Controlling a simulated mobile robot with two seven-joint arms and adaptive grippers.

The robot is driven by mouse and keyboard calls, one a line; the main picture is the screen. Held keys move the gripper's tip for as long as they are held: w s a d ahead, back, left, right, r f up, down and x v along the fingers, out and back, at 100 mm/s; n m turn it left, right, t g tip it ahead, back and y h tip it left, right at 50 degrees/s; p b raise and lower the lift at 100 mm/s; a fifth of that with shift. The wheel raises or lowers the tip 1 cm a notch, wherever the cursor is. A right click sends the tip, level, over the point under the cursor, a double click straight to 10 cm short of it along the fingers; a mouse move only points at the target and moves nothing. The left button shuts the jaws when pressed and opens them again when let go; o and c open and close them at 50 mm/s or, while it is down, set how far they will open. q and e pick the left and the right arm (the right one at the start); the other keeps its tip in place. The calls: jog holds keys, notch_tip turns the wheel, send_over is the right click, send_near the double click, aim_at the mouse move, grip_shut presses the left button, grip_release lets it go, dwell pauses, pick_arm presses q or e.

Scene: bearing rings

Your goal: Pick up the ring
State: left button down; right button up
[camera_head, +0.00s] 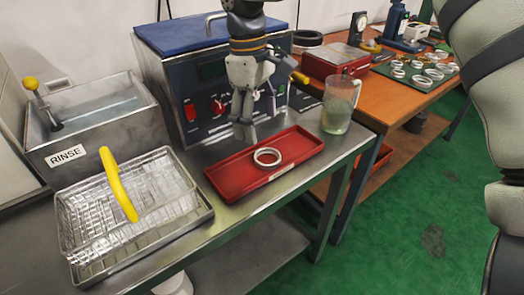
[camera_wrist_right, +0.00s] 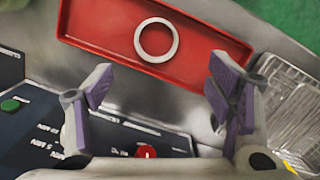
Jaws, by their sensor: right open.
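A pale metal ring (camera_head: 257,157) lies flat in a shallow red tray (camera_head: 228,179) on the steel bench in the head view. In the right wrist view the ring (camera_wrist_right: 138,41) is near the top middle, inside the red tray (camera_wrist_right: 100,22). My right gripper (camera_head: 256,117) is open and empty, behind the tray and in front of the blue-topped machine. In the right wrist view its two purple-padded fingers (camera_wrist_right: 160,88) are spread wide, and the ring lies beyond them, apart from both. My left gripper is not in view.
A wire basket (camera_head: 80,257) with a yellow handle stands left of the tray, with a rinse tank (camera_head: 95,136) behind it. A glass beaker (camera_head: 338,108) stands right of the tray. A wooden table (camera_head: 385,88) at right holds more rings on a green mat.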

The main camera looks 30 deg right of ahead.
aim_at(267, 155)
jog(key=f, duration=0.2)
jog(key=d+f, duration=0.1)
jog(key=f, duration=0.2)
jog(key=s+f, duration=0.1)
jog(key=f, duration=0.2)
jog(key=shift+s+d+f, duration=0.1)
jog(key=shift+d, duration=0.05)
jog(key=c, duration=1.2)
